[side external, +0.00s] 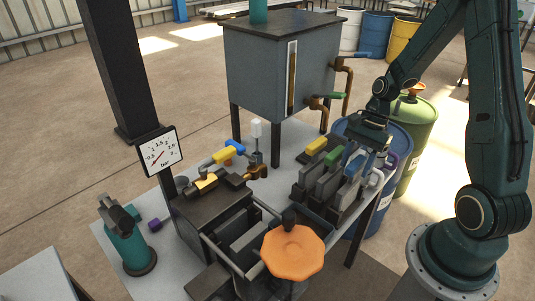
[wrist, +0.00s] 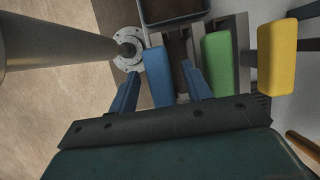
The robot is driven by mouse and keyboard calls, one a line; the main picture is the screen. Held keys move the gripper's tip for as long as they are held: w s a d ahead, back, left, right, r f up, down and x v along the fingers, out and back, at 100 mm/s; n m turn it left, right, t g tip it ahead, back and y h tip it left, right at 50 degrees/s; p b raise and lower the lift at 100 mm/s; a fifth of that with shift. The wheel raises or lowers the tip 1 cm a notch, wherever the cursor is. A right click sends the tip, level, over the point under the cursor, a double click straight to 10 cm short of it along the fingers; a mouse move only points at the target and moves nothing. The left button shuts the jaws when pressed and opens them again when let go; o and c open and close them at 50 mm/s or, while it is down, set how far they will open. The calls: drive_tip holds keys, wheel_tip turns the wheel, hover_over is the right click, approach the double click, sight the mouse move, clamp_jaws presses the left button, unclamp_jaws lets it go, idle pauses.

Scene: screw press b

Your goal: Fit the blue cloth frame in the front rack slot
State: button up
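The blue cloth frame shows its blue handle (side external: 353,166) at the right end of the rack area, beside the green-handled frame (side external: 333,156) and the yellow-handled frame (side external: 316,146). In the wrist view the blue handle (wrist: 158,78) lies between the fingertips of my gripper (wrist: 162,75), with a gap on the right finger's side. My gripper (side external: 366,142) is open, pointing down just above the blue handle. Whether the fingers reach down beside the handle I cannot tell. The frame's lower part and the rack slots are mostly hidden.
The press with an orange handwheel (side external: 292,251) stands in front of the rack. A grey tank (side external: 262,75) with pipes stands behind. A pressure gauge (side external: 160,151) is on the left. Blue (side external: 394,135) and green (side external: 419,120) drums stand close to the table's right edge.

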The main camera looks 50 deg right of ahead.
drive_tip(key=shift+d+r, duration=0.1)
drive_tip(key=shift+r, duration=0.05)
drive_tip(key=v, duration=1.3)
drive_tip(key=shift+r, duration=0.2)
idle(0.4)
drive_tip(key=s+a+r+n+t+h, duration=0.2)
drive_tip(key=a+r+n+h, duration=0.1)
drive_tip(key=a+r+n, duration=0.65)
drive_tip(key=s+a+n+t+h, duration=0.1)
drive_tip(key=s+a+n+t, duration=0.2)
drive_tip(key=s+a+n, duration=0.5)
drive_tip(key=shift+s+r+t, duration=0.25)
drive_tip(key=shift+s+t, duration=0.05)
drive_tip(key=shift+s, duration=0.3)
drive_tip(key=shift+n, duration=0.25)
